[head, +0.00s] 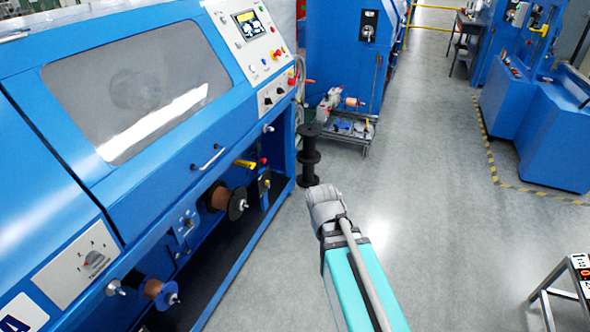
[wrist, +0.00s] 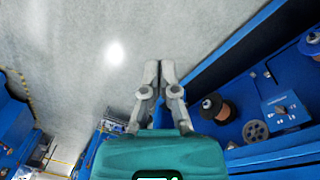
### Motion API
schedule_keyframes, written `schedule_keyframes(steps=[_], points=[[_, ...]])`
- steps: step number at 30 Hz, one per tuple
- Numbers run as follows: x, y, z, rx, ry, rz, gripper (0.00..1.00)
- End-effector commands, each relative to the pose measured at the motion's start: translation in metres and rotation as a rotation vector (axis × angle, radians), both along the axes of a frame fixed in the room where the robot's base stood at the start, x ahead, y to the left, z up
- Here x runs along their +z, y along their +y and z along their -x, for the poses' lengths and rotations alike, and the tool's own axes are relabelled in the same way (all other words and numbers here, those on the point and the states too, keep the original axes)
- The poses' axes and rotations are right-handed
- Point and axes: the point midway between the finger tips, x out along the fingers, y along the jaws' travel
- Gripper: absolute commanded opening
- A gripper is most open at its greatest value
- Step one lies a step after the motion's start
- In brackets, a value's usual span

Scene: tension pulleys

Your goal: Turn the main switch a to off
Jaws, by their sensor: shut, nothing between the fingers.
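I cannot tell for sure which control is main switch a. A grey rotary knob (head: 95,259) sits on a light plate at the lower left of the near blue machine, above a partly cut-off letter A. A dark rotary switch (head: 368,31) is on the blue cabinet at the back; its setting is too small to read. My gripper (wrist: 160,66) shows in the wrist view with its two grey fingers together and empty, above the floor and touching no switch. In the head view my arm reaches forward over the aisle, and the fingers are not discernible.
The blue machine (head: 140,195) fills the left, with a control panel (head: 250,32), spools and a handle sticking out. A black spool stand (head: 309,158) and a low cart (head: 345,130) stand ahead. The grey aisle floor (head: 440,190) is clear. A metal stand (head: 560,290) is at lower right.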

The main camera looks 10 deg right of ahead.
Motion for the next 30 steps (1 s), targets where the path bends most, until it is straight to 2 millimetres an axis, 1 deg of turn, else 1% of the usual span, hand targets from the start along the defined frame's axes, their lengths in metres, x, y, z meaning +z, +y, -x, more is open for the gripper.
schedule_keyframes(steps=[1,6,11,18,19,28,30], points=[[0.001,-0.008,0.009,-0.033,0.011,-0.023,0.0],[0.002,-0.021,0.023,-0.102,0.033,-0.081,0.0],[0.003,-0.025,0.027,-0.126,0.041,-0.102,0.0],[0.003,-0.025,0.027,-0.127,0.041,-0.103,0.0],[0.003,-0.025,0.027,-0.127,0.041,-0.103,0.02],[0.003,-0.025,0.027,-0.126,0.041,-0.102,0.57],[0.003,-0.025,0.027,-0.126,0.041,-0.102,0.57]])
